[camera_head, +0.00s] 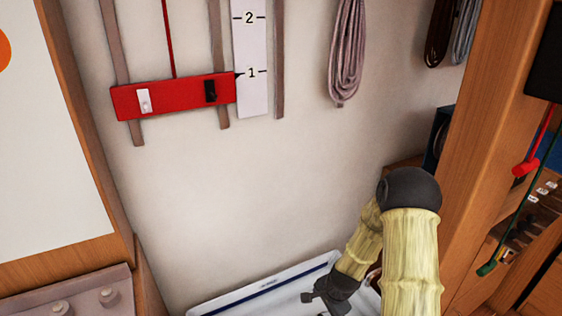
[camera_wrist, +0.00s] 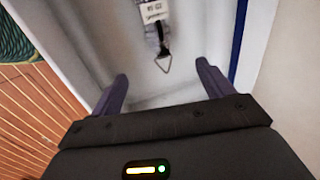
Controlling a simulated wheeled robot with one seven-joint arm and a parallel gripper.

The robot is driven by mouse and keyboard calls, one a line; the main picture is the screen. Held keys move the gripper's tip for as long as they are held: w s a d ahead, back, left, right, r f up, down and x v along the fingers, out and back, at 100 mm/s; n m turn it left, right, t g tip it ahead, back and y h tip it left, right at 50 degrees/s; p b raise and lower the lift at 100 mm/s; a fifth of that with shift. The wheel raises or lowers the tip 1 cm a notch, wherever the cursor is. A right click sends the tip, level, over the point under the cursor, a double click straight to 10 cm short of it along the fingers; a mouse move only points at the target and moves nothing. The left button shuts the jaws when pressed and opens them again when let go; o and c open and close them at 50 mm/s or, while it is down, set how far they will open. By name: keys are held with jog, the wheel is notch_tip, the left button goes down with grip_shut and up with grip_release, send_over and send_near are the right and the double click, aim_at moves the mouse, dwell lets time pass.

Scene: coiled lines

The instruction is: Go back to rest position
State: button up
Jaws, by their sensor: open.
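My gripper (camera_head: 328,294) is low in the head view, at the end of my pale yellow arm, over a white tray (camera_head: 262,283) with a blue stripe. In the wrist view my gripper (camera_wrist: 160,88) is open, its two dark fingers spread with nothing between them. Beyond the fingertips, a metal triangular ring (camera_wrist: 162,62) hangs from a grey strap with a white printed tag (camera_wrist: 152,10). The ring and the fingers look apart.
A red board (camera_head: 175,96) with two switches is on the wall beside a numbered scale (camera_head: 250,55). A coiled mauve line (camera_head: 347,55) hangs to its right. A wooden post (camera_head: 497,120) stands right of my arm. Green coiled line (camera_wrist: 22,35) lies at the wrist view's upper left.

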jog(key=s+a+r+n+h, duration=0.1)
jog(key=s+r+n, duration=0.6)
jog(key=r, duration=0.4)
jog(key=s+a+r+n, duration=0.1)
jog(key=s+r+n, duration=0.65)
jog(key=r, duration=0.45)
notch_tip(320, 180, up, 19)
jog(key=m+p, duration=0.1)
jog(key=p, duration=1.9)
jog(key=shift+a, duration=0.15)
jog(key=shift+f, duration=0.15)
